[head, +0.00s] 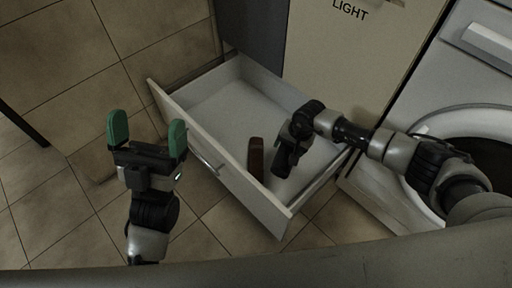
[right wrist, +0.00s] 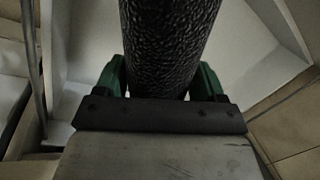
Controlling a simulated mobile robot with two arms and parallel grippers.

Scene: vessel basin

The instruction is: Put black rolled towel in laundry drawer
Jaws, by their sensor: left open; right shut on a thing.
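The black rolled towel (right wrist: 168,45) is a dark, rough-textured roll between the green fingers of my right gripper (right wrist: 162,82) in the right wrist view. My right gripper (head: 278,165) is shut on it, over the right part of the open laundry drawer (head: 205,150) in the head view. A dark brown elongated shape (head: 256,157) shows just left of this gripper, over the drawer; I cannot tell for sure that it is the towel. My left gripper (head: 146,142) is open and empty, left of the drawer, with its green fingers spread.
The drawer is pulled out from a cabinet whose pale front (head: 345,60) reads "LIGHT". A white machine with a round open door (head: 470,120) stands at the right. Tiled floor (head: 60,215) lies around the drawer. Most of the drawer's left inside is clear.

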